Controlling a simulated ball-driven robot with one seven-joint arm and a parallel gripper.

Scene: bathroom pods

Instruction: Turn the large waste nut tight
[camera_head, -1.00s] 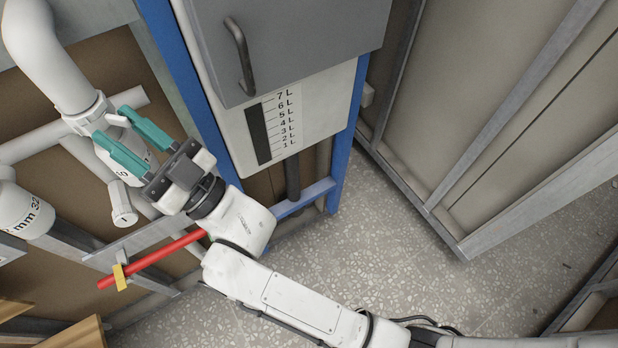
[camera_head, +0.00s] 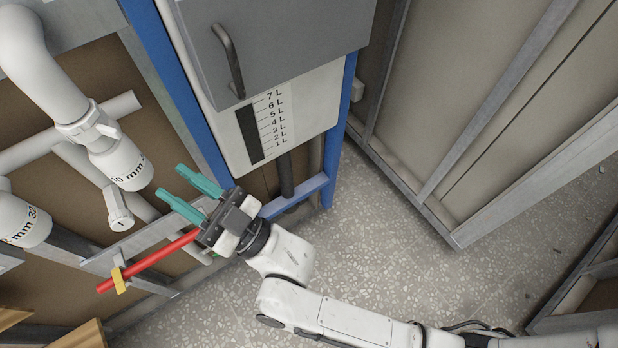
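The large waste nut (camera_head: 90,127) is a white ribbed collar with lugs on the thick white waste pipe (camera_head: 45,70) at the upper left. Below it the pipe ends in a white section (camera_head: 122,163) with "mm" lettering. My gripper (camera_head: 180,187) is to the lower right of the nut, with its two teal fingers spread apart and pointing up-left. Nothing is between the fingers. A clear gap separates the fingertips from the nut and the lettered pipe section.
A red pipe with a yellow clip (camera_head: 120,278) runs beside my gripper. A second white pipe marked 32 (camera_head: 22,220) is at the left edge. A small white capped fitting (camera_head: 119,208) hangs near the fingers. A blue frame (camera_head: 180,90) and grey cabinet (camera_head: 285,35) stand to the right.

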